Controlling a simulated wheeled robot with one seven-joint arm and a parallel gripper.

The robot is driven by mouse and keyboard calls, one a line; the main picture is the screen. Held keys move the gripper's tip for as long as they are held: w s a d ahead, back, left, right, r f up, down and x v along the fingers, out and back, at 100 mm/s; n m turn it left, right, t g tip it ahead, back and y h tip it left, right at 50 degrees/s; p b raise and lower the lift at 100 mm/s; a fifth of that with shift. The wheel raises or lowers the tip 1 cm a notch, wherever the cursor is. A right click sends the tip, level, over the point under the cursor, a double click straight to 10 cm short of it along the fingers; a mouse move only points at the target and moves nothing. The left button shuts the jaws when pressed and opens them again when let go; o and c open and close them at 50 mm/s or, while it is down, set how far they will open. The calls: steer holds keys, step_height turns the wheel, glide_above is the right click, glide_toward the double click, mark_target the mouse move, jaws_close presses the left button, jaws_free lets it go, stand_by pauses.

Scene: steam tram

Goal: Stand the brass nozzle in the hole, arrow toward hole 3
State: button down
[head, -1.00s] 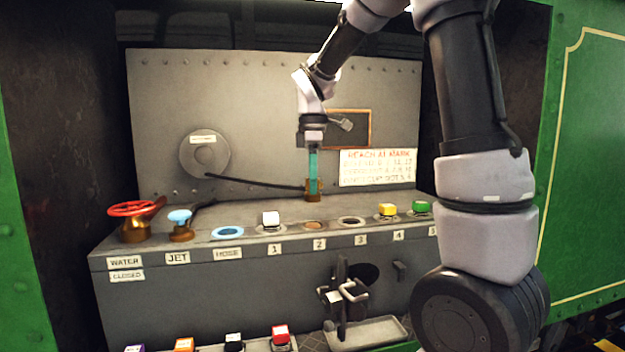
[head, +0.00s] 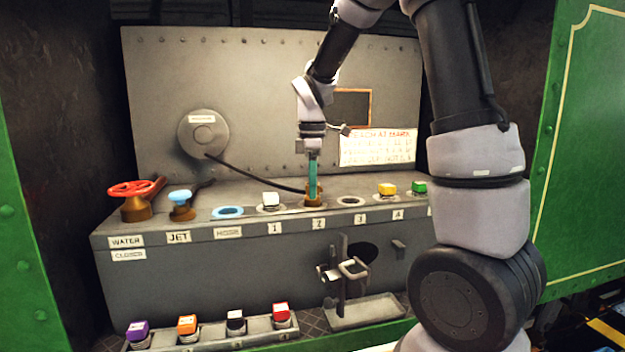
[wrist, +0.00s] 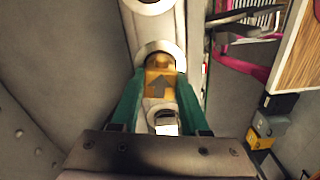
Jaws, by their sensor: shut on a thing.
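My gripper (head: 313,192) points down with its teal fingers shut on the brass nozzle (head: 315,201). The nozzle is upright at hole 2, behind the label "2", and hides that hole. I cannot tell how deep it sits. In the wrist view the nozzle (wrist: 160,80) shows a dark arrow pointing up the picture, along the row toward an empty ring. That side appears to be the hole 3 side. Hole 3 (head: 351,202) is an empty pale ring to the right of the nozzle in the head view.
A white-capped plug (head: 270,199) stands in hole 1, left of the nozzle. Yellow (head: 387,190) and green (head: 419,187) plugs stand to the right. A red valve wheel (head: 130,188), blue jet knob (head: 179,195) and blue hose ring (head: 228,212) are at the left.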

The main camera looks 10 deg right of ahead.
steer(key=shift+f, duration=0.25)
jaws_free()
stand_by(0.4)
steer(key=shift+r, duration=0.3)
stand_by(0.3)
steer(key=shift+r, duration=0.95)
steer(key=shift+r, duration=2.45)
